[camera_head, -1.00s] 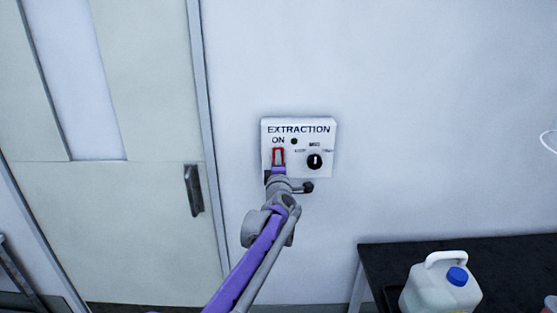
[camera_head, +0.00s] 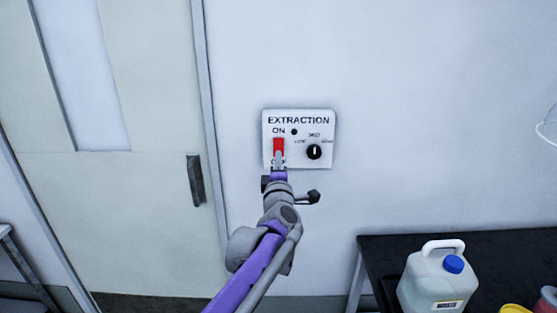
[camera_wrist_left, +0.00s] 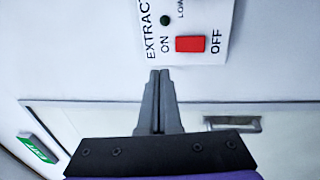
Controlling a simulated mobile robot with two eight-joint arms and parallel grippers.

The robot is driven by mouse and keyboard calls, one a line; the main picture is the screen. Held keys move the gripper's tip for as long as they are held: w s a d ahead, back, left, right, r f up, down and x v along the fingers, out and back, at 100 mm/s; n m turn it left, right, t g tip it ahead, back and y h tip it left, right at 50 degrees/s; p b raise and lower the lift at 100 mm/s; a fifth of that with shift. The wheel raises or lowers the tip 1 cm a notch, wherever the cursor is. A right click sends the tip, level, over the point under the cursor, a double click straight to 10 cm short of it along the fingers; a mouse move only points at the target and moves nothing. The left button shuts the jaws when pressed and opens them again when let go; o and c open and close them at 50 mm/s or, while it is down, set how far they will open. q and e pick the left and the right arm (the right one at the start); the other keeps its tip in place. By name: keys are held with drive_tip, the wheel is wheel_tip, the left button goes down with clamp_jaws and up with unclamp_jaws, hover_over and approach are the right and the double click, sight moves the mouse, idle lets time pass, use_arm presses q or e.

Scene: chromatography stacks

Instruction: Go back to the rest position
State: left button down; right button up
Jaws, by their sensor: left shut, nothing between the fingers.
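My left gripper (camera_head: 278,160) is in front of the wall at the lower edge of the white extraction panel (camera_head: 325,135). Its fingers are together and empty. In the left wrist view the closed fingers (camera_wrist_left: 160,76) point toward the panel (camera_wrist_left: 207,14), just off its edge in the picture; I cannot tell the exact gap to the wall. The red switch (camera_head: 279,145) sits under the word ON, with its lower part near my fingertips. It shows whole in the left wrist view (camera_wrist_left: 189,44) between ON and OFF. My right gripper is not in view.
A black knob (camera_head: 314,152) is on the panel's right side. A door with a dark handle (camera_head: 195,180) is at left. A black table (camera_head: 385,246) at lower right bears a white jug with a blue cap (camera_head: 440,275) and other containers. The wall between is bare.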

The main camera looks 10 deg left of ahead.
use_arm(q)
drive_tip(key=s+a+f+m+g+h, duration=0.1)
drive_tip(key=s+f+m+g, duration=0.3)
drive_tip(key=s+f, duration=0.6)
drive_tip(key=s+a+f+m+g+h, duration=0.1)
drive_tip(key=s+f+m+g, duration=0.4)
drive_tip(key=s, duration=1.2)
drive_tip(key=s+a+f+m+g+h, duration=0.1)
drive_tip(key=s+f+m+g, duration=0.3)
drive_tip(key=s+f+m, duration=0.7)
drive_tip(key=s+f, duration=0.3)
drive_tip(key=f, duration=0.2)
drive_tip(key=shift+a+f+g+h, duration=0.15)
drive_tip(key=shift+a+g+h, duration=0.15)
drive_tip(key=shift+h, duration=0.1)
drive_tip(key=shift+s, duration=0.1)
